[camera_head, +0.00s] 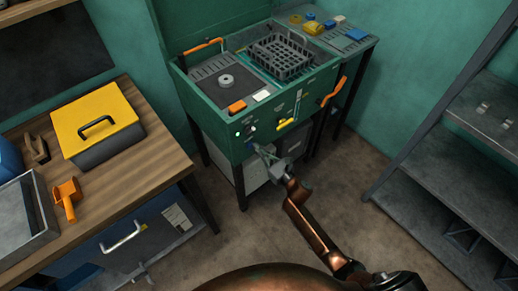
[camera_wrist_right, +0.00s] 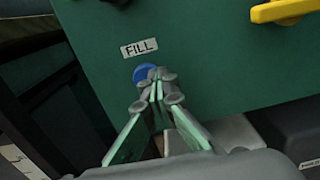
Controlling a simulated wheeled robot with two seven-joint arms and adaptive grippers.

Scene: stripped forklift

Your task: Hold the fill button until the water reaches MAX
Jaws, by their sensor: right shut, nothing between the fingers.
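The green washer cabinet (camera_head: 232,148) stands against the back wall. In the right wrist view, the round blue fill button (camera_wrist_right: 143,72) sits on its green front panel, just under a white FILL label (camera_wrist_right: 139,48). My right gripper (camera_wrist_right: 155,73) is shut and empty, its fingertips overlapping the button's lower right side. I cannot tell whether they press it. In the head view the right gripper (camera_head: 257,147) is at the lower left of the cabinet front. A narrow upright gauge (camera_head: 297,103) shows on the front; its water level and MAX mark are too small to read.
A yellow handle (camera_head: 285,125) is on the panel right of the button, with orange handles on the cabinet. A black crate (camera_head: 281,56) sits in the cabinet top. A wooden bench (camera_head: 125,170) with a yellow-lidded box (camera_head: 97,122) is at left; metal shelves (camera_head: 440,165) are at right.

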